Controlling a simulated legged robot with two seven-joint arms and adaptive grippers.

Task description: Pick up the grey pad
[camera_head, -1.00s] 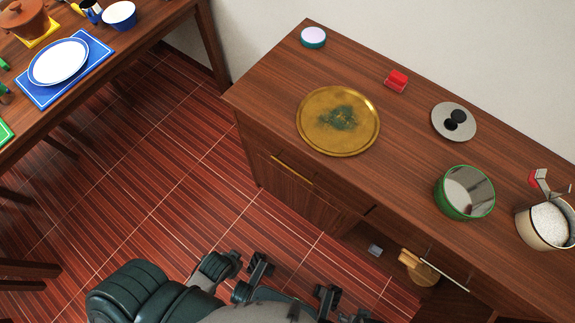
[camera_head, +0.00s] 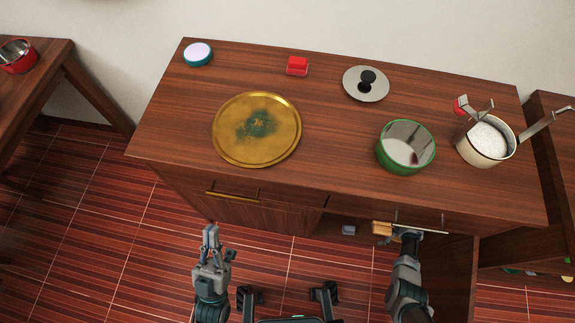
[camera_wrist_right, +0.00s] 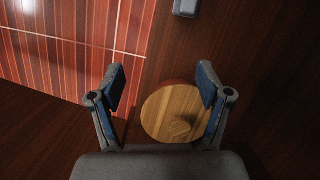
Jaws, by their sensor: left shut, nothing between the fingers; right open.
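A small grey pad (camera_head: 348,230) lies in the open lower compartment of the wooden cabinet, seen below the counter top in the head view. In the right wrist view the grey pad (camera_wrist_right: 186,7) shows at the top edge, partly cut off. My right gripper (camera_wrist_right: 161,86) is open and empty, with the pad beyond its fingertips. In the head view my right arm reaches to the compartment, right of the pad. My left gripper (camera_head: 210,236) is shut and empty over the floor in front of the cabinet.
A round wooden piece (camera_wrist_right: 172,115) lies below my right fingers, close to the pad. The counter above holds a golden tray (camera_head: 225,150), a green pot (camera_head: 405,165), a cream pot (camera_head: 483,157), a lid (camera_head: 355,80) and a red block (camera_head: 297,64). The floor at left is clear.

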